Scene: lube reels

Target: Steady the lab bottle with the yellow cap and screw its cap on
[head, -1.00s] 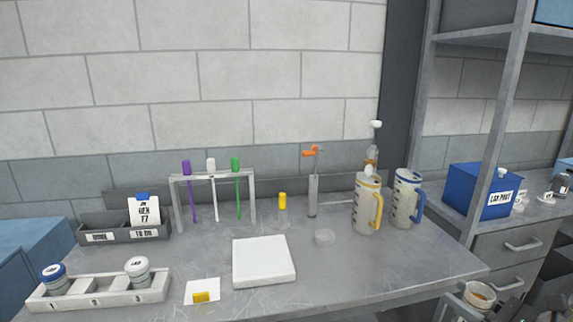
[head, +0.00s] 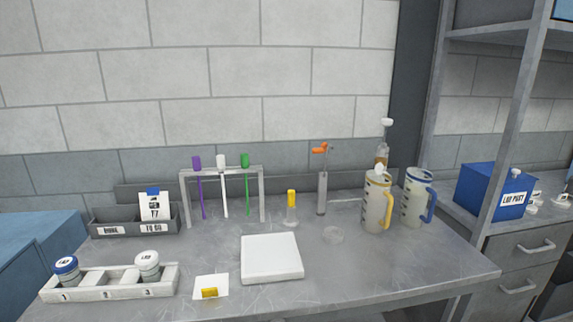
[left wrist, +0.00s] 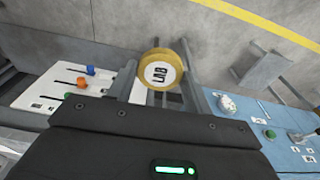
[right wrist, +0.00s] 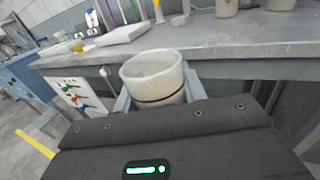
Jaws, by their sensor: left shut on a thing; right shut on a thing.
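My left gripper (left wrist: 157,88) is shut on a round yellow cap (left wrist: 163,70) in the left wrist view. The cap's white top reads "LAB" and faces the camera. My right gripper (right wrist: 157,98) is shut on a whitish lab bottle (right wrist: 155,82) in the right wrist view. The bottle's wide mouth is open, with no cap on it, and a dark line runs around its body. The bottle is held in front of the bench edge, apart from the bench. Neither gripper shows in the head view now, and no frame shows cap and bottle together.
The bench (head: 370,275) bears a white pad (head: 271,258), a rack (head: 222,170) with colored sticks, a white numbered holder (head: 110,284) with two jars, and a yellow-handled jug (head: 375,205). A blue box (head: 495,190) stands on the right shelf. The bench's front right is clear.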

